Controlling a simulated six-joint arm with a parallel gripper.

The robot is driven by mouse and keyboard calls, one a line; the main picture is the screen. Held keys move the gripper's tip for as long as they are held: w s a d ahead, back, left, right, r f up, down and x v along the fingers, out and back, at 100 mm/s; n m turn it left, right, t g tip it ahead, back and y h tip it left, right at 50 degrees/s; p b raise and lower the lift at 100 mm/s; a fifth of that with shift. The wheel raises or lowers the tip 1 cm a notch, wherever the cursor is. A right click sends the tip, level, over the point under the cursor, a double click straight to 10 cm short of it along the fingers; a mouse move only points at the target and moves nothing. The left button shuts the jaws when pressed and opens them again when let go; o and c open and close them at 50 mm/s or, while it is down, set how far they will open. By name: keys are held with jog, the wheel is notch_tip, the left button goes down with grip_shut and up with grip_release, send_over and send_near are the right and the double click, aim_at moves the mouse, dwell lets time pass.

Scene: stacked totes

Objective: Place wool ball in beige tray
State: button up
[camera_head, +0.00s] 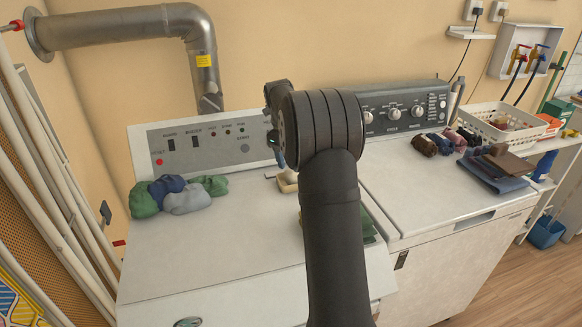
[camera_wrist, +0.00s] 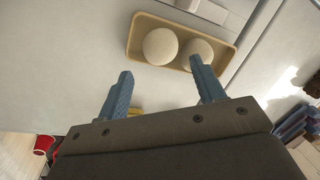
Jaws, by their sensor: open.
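In the wrist view a beige tray (camera_wrist: 138,27) lies on the white machine top with two cream wool balls in it. One wool ball (camera_wrist: 160,46) sits in its left part and the other wool ball (camera_wrist: 196,52) beside it on the right. My gripper (camera_wrist: 160,67) is open and empty. Its two blue-grey fingers are wide apart and point toward the tray from below in the picture; the right fingertip appears close to the right ball. In the head view my arm hides most of the tray (camera_head: 287,184), both balls and most of the gripper.
In the head view crumpled cloths (camera_head: 175,195) lie left on the left machine.

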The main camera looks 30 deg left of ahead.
jog(key=r, duration=0.4)
jog(key=shift+s, duration=0.4)
jog(key=f, duration=0.4)
jog(key=w+f, duration=0.1)
jog(key=f, duration=0.3)
jog(key=w+f, duration=0.1)
jog(key=f, duration=0.3)
jog(key=shift+w+d, duration=0.1)
jog(key=shift+d, duration=0.1)
notch_tip(320, 180, up, 2)
jog(key=shift+r, duration=0.95)
